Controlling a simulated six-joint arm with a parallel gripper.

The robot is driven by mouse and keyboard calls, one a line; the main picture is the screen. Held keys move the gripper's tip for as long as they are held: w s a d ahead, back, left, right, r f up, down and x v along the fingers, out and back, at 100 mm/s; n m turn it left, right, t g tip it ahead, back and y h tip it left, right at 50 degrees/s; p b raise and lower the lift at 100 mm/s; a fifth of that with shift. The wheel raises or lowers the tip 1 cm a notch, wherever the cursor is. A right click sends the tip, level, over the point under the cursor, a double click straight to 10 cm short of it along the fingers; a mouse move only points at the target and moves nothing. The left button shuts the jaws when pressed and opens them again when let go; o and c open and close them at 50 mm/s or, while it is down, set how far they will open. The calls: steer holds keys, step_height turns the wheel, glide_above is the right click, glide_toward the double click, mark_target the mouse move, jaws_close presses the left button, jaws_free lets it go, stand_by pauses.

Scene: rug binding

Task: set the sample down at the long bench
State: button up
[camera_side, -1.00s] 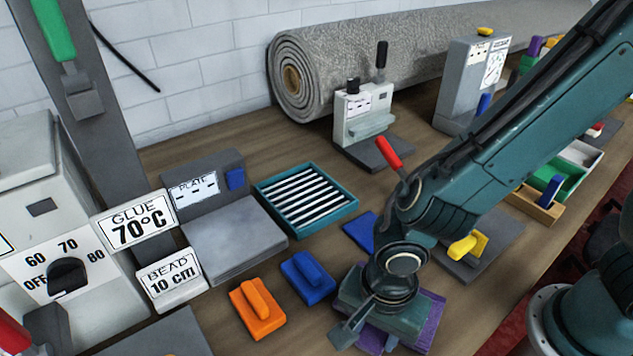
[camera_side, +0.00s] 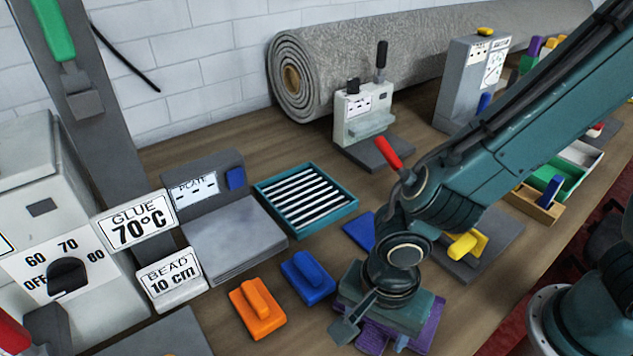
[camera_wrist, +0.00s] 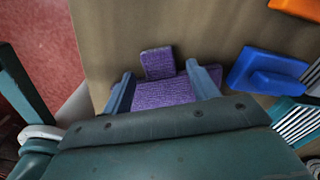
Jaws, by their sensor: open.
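A purple, carpet-textured piece (camera_wrist: 166,95) lies on the brown bench top (camera_wrist: 110,35); I take it to be the sample. In the wrist view it shows between the two fingers of my gripper (camera_wrist: 162,84), with a smaller purple part (camera_wrist: 157,63) just beyond the fingertips. My gripper is open, its fingers on either side of the purple piece. I cannot tell if either finger touches it. In the side view, the purple piece (camera_side: 428,325) is partly hidden under my gripper (camera_side: 373,336). The long bench (camera_side: 235,330) runs beneath everything.
An orange block (camera_side: 258,308) and a blue block (camera_side: 308,278) with handles lie left of my gripper. A teal slatted tray (camera_side: 305,200), a grey plate unit (camera_side: 232,240) and a yellow-handled clamp (camera_side: 467,245) stand around it. A rolled rug (camera_side: 400,50) lies behind.

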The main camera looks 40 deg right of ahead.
mark_target(376, 331)
step_height(376, 331, up, 11)
steer(key=shift+f, duration=0.15)
stand_by(0.4)
stand_by(0.5)
steer(key=w+d+r+n+t+y, duration=0.15)
steer(key=d+r+n, duration=0.55)
steer(key=d, duration=0.7)
steer(key=s+d+r+n+t, duration=0.2)
steer(key=d+n, duration=0.1)
steer(key=d, duration=0.2)
steer(key=s+d+r+n+t+h, duration=0.1)
steer(key=s+d+n+t, duration=0.1)
steer(key=d, duration=0.4)
steer(key=shift+s+r+n, duration=0.4)
steer(key=shift+s+n, duration=0.1)
steer(key=shift+n, duration=0.2)
steer(key=shift+d+h, duration=0.1)
steer(key=shift+h, duration=0.15)
